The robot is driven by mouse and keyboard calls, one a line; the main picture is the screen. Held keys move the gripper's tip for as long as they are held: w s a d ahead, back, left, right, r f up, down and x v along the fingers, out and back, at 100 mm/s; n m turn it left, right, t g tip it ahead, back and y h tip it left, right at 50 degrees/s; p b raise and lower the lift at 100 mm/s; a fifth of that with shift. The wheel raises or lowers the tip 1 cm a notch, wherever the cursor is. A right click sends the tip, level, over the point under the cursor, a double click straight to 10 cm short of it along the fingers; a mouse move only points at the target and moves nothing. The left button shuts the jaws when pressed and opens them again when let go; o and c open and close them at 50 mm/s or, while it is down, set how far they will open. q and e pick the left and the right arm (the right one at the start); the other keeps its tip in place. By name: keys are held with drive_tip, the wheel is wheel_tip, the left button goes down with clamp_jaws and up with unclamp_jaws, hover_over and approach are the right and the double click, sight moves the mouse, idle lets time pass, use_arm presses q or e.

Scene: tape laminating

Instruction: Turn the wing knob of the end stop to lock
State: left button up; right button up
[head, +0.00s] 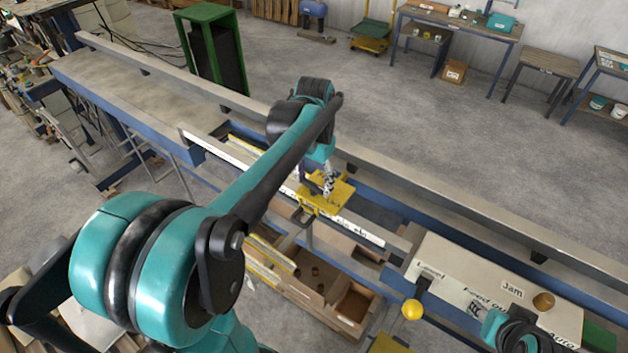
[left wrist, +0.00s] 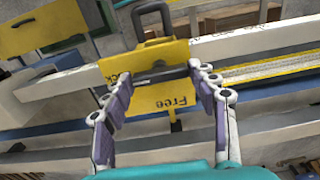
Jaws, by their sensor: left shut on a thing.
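The end stop is a yellow plate (head: 337,190) on the long rail in the head view. In the left wrist view the yellow plate (left wrist: 150,97) fills the middle, with "Free" written at its lower right and a partly covered word ending in "ck" at its left. The wing knob (left wrist: 157,75) is a dark bar lying nearly level across the plate. My left gripper (head: 328,188) is over the end stop in the head view. In the left wrist view its purple-padded fingers (left wrist: 160,80) are at the bar's two ends, closed on it.
A white rail with a yellow scale strip (left wrist: 265,68) runs beside the end stop. A pale machine box (head: 480,290) with labels and a yellow ball knob (head: 412,309) stands at lower right. A green-framed cabinet (head: 213,50) stands behind.

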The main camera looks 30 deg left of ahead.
sight(314, 185)
use_arm(q)
drive_tip(key=o, duration=1.2)
drive_tip(key=shift+c, duration=0.2)
wheel_tip(314, 185, up, 12)
